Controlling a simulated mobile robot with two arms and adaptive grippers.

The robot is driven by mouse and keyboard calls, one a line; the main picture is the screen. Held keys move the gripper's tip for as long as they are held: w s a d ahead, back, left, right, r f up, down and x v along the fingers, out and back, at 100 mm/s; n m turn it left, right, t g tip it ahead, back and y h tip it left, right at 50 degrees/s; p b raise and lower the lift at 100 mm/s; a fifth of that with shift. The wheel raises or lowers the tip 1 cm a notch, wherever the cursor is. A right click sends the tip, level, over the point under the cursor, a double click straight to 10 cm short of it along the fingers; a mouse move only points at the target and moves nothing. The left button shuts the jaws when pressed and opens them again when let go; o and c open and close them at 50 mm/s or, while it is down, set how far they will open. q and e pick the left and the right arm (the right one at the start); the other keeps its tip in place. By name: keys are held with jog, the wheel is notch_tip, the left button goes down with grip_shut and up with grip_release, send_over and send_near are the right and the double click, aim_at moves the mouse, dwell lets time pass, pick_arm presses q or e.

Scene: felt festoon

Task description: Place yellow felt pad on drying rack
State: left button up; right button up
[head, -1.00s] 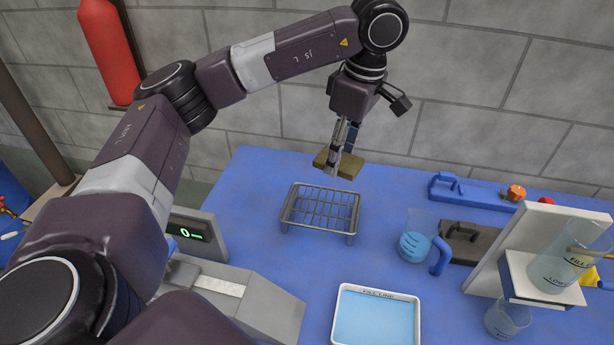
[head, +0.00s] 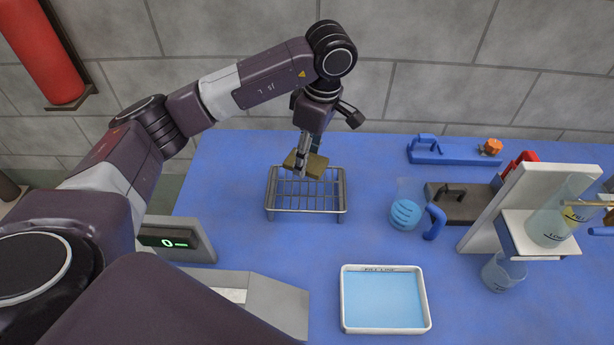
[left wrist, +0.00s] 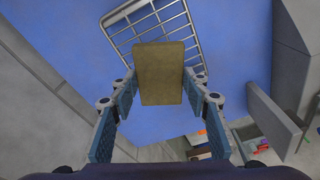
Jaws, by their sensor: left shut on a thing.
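The yellow felt pad (head: 313,165), dull olive-yellow, is held by my left gripper (head: 303,166). In the head view it appears over the back part of the wire drying rack (head: 306,210). The left wrist view shows the pad (left wrist: 160,72) between the two blue-padded fingers of my left gripper (left wrist: 161,98). Part of the rack (left wrist: 133,27) shows beyond the pad there. I cannot tell for sure whether the pad touches the wires. My right gripper is not in view.
A white tray of blue liquid (head: 384,300) stands in front of the rack. A flask of blue liquid (head: 405,213) is to its right. A scale with a display (head: 168,240) is at the left. A white stand (head: 507,205) with beakers is at the right. Blue table (head: 240,165) is clear behind the rack.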

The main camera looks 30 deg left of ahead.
aim_at(309, 162)
pick_arm(q)
notch_tip(309, 162, down, 4)
jog(key=shift+r+p, duration=0.15)
jog(key=shift+p, duration=0.2)
notch_tip(309, 162, down, 3)
jog(key=shift+f+p, duration=0.2)
jog(key=shift+p, duration=0.25)
jog(key=shift+f, duration=0.3)
jog(key=o, duration=1.1)
jog(key=shift+o, duration=0.2)
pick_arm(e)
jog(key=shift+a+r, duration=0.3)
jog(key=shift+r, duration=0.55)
